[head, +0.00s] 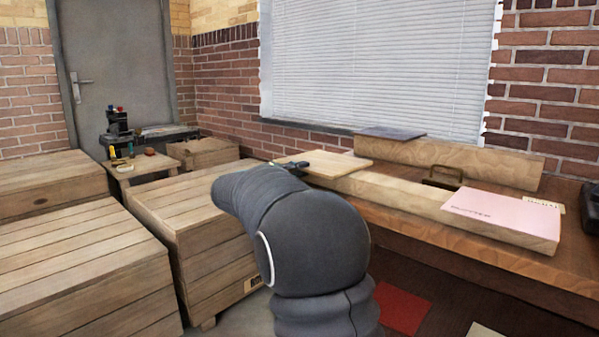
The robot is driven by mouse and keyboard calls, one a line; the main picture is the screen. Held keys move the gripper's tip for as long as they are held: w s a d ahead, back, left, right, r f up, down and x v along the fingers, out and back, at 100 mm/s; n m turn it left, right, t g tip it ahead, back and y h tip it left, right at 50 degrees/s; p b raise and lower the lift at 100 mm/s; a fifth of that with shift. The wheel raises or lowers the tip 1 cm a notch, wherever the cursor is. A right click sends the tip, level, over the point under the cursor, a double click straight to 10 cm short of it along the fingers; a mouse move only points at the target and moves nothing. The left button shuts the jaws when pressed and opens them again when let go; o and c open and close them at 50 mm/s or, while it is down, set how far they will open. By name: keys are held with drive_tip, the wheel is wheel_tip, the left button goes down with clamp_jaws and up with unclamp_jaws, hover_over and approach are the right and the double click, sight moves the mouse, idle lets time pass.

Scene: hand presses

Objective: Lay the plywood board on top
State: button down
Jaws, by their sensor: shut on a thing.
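A pale, flat plywood board (340,165) is at the left end of the workbench, lying roughly level. My gripper (295,167) is shut on its left edge; the fingers are small and partly hidden behind my arm. The board's right part overlaps the left end of a long front timber (410,196) in the head view. I cannot tell whether it touches the timber or is held just above it. A pink sheet marked with lettering (500,215) lies on the timber's right end.
A second timber (470,163) stands behind, with a dark flat plate (391,133) at its left end. A brass-coloured handled piece (443,177) sits between the timbers. Slatted wooden crates (75,265) fill the left. A small table (140,167) with tools stands near the door.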

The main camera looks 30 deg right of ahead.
wheel_tip(320, 180, up, 3)
drive_tip(key=shift+f, duration=0.2)
drive_tip(key=r+b+v, duration=0.1)
drive_tip(key=r+v, duration=0.2)
drive_tip(key=v, duration=1.9)
drive_tip(key=shift+b, duration=0.35)
idle(0.7)
drive_tip(key=shift+r, duration=0.15)
drive_tip(key=w+a+f+n+t+y, duration=0.15)
drive_tip(key=w+f, duration=0.25)
drive_tip(key=f, duration=1)
drive_tip(key=s+f+n+t+p, duration=0.1)
drive_tip(key=s+f+p, duration=0.1)
drive_tip(key=f, duration=1.6)
drive_tip(key=s+f+n+t+y+p, duration=0.1)
drive_tip(key=s+f, duration=0.3)
drive_tip(key=f, duration=1.4)
drive_tip(key=shift+t+p, duration=0.65)
drive_tip(key=shift+p, duration=0.05)
